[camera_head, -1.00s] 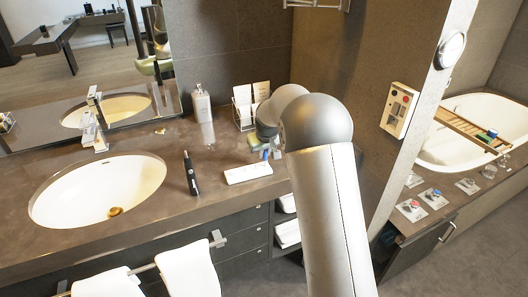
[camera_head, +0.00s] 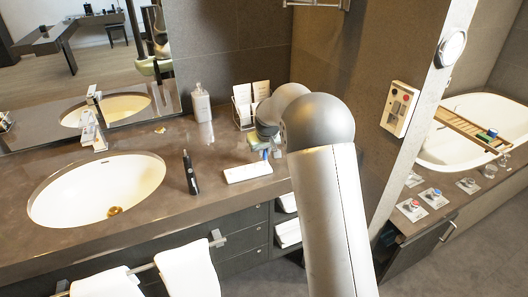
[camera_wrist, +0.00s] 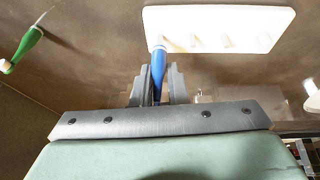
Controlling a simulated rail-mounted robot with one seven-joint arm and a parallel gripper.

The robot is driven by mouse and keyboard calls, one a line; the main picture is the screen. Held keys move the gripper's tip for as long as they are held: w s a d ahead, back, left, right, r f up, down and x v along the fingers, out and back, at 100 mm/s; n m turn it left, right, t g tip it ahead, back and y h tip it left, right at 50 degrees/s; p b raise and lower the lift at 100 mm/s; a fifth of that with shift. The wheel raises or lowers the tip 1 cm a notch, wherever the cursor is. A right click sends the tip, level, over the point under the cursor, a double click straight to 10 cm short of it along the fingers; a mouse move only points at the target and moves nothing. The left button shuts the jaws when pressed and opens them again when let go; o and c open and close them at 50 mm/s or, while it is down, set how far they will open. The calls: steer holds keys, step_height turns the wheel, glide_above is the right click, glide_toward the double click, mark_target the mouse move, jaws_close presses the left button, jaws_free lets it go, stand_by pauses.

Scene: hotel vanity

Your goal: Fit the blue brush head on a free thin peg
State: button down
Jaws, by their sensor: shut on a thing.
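My gripper (camera_wrist: 155,88) is shut on the blue brush head (camera_wrist: 158,62), which sticks out beyond the fingertips with its pale end by the near left edge of the white peg board (camera_wrist: 228,18). I cannot tell whether that end touches the board. Several pale pegs show on the board, blurred, so their thickness is hard to judge. In the head view the white board (camera_head: 248,173) lies on the counter, and the blue brush head (camera_head: 265,154) shows just behind its right end. My arm hides much of the gripper there.
A green brush head (camera_wrist: 28,43) is at the left of the wrist view. A black toothbrush handle (camera_head: 190,174) stands left of the board, near the sink (camera_head: 95,190). A soap bottle (camera_head: 201,104) and a card holder (camera_head: 245,112) stand behind. The counter between handle and board is clear.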

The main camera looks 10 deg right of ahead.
steer(key=shift+f+b, duration=0.85)
steer(key=shift+f, duration=0.25)
stand_by(0.3)
steer(key=c, duration=1.3)
jaws_free()
steer(key=shift+c, duration=0.2)
steer(key=shift+r, duration=0.1)
steer(key=b+v, duration=0.1)
steer(key=v, duration=1.6)
steer(key=shift+r, duration=0.2)
steer(key=shift+s, duration=0.1)
steer(key=s+f+g, duration=0.1)
steer(key=s+f, duration=0.3)
steer(key=s, duration=0.8)
steer(key=s+f+m+g, duration=0.1)
steer(key=s+f, duration=0.3)
steer(key=s, duration=0.9)
steer(key=s+f+m+g, duration=0.1)
steer(key=s+f, duration=0.3)
steer(key=s, duration=0.8)
steer(key=shift+s+a+f+g, duration=0.2)
steer(key=shift+a+f+g, duration=0.2)
steer(key=shift+g, duration=0.2)
